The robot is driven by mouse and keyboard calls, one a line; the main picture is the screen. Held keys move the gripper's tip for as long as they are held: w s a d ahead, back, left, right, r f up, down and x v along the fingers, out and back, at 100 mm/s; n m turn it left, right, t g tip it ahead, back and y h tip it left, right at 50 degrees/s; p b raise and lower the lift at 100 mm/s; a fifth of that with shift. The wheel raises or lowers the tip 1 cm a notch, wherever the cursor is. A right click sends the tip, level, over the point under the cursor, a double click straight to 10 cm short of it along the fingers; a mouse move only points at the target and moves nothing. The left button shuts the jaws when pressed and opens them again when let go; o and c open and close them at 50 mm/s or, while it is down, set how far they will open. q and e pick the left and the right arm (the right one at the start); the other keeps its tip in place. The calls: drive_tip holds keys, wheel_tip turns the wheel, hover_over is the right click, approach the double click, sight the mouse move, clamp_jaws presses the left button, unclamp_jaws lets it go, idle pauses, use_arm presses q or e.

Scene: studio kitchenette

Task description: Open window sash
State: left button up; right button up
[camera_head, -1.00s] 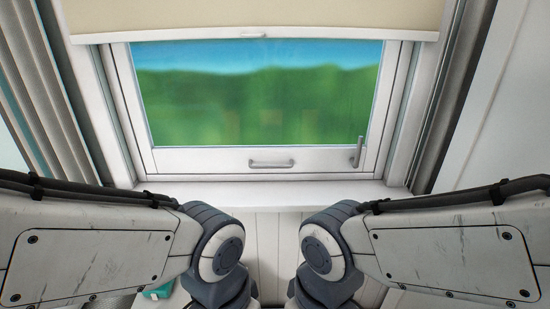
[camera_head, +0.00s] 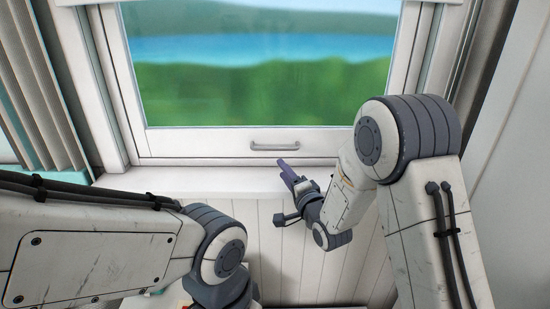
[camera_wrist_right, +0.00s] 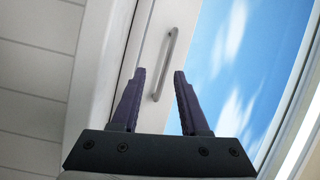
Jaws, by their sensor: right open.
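The window sash (camera_head: 205,143) is white-framed and sits in its frame, with no clear gap along its bottom rail. A grey bar handle (camera_head: 275,146) is fixed at the middle of that rail. My right gripper (camera_head: 285,170) is open and empty, just below the handle with its fingers pointing up toward the window. In the right wrist view, the handle (camera_wrist_right: 166,62) appears between and beyond the spread fingertips of the gripper (camera_wrist_right: 158,73), apparently not gripped. The lever at the sash's lower right is hidden behind my right arm. My left gripper is out of view.
The white sill (camera_head: 200,180) runs below the sash, close to my right gripper. A pleated curtain (camera_head: 45,90) hangs at the left. Panelled wall (camera_head: 300,255) lies under the sill, and a plain wall stands at the right.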

sight(276, 149)
drive_tip(key=shift+w+d+f+m+t, duration=0.1)
drive_tip(key=shift+w+d+m+t, duration=0.2)
drive_tip(key=shift+d+m+t, duration=0.35)
drive_tip(key=shift+w+y, duration=0.2)
drive_tip(key=shift+y, duration=0.1)
drive_tip(key=x, duration=0.3)
drive_tip(key=p+x, duration=0.1)
drive_tip(key=x, duration=0.2)
drive_tip(key=p+x, duration=0.1)
drive_tip(key=x, duration=0.3)
drive_tip(key=shift+r, duration=0.3)
clamp_jaws()
drive_tip(key=shift+d, duration=0.1)
